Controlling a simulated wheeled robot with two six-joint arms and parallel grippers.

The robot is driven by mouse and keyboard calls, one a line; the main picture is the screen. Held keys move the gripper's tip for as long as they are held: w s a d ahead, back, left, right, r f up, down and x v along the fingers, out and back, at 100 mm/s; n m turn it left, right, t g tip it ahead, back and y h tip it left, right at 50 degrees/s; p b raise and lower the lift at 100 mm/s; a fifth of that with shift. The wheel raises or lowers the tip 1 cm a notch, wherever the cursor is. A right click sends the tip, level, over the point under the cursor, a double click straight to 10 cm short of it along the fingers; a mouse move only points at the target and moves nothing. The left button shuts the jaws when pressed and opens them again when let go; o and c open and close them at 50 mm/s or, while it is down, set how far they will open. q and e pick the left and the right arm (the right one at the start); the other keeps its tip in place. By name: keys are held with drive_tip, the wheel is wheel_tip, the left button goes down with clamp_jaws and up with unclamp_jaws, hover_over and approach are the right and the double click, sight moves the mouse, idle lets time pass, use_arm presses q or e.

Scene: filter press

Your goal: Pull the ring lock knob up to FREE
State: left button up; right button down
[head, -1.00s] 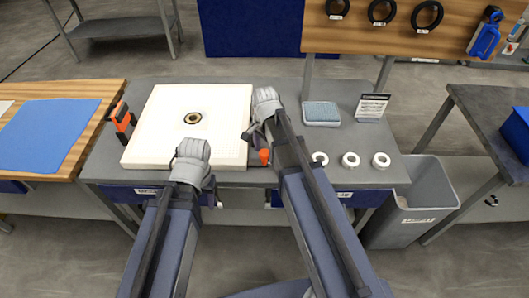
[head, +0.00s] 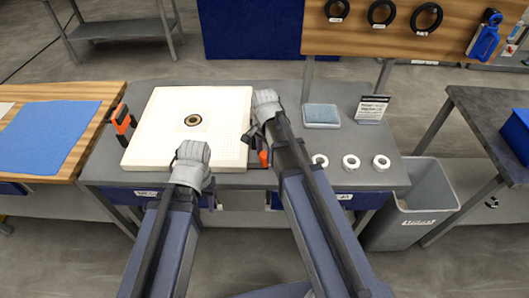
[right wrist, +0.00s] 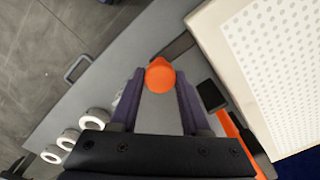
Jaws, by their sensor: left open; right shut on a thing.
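An orange rounded knob (right wrist: 160,77) sits between the two fingertips of my right gripper (right wrist: 159,84) in the right wrist view. The fingers touch or nearly touch its sides, and the gripper is shut on it. In the head view the knob (head: 263,158) shows just beside my right arm, right of the white perforated plate (head: 168,150). My right gripper (head: 257,140) is partly hidden there by its own arm. My left gripper (head: 212,190) is open and empty near the table's front edge; its fingers are mostly hidden. No FREE marking is readable.
Three white rings (head: 351,162) lie right of the knob. A blue-grey pad (head: 321,115) and a small sign (head: 372,107) stand behind them. An orange bar (right wrist: 238,138) lies near the plate. A grey bin (head: 422,195) stands right of the table.

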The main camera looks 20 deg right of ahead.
drive_tip(key=shift+r, duration=0.1)
idle(0.7)
wheel_tip(320, 180, up, 2)
drive_tip(key=p, duration=0.2)
drive_tip(key=shift+r+p, duration=0.2)
drive_tip(key=shift+p, duration=0.15)
drive_tip(key=shift+w+f, duration=0.1)
drive_tip(key=shift+f, duration=0.05)
drive_tip(key=shift+c, duration=1.8)
unclamp_jaws()
wheel_tip(320, 180, up, 8)
drive_tip(key=p, duration=0.7)
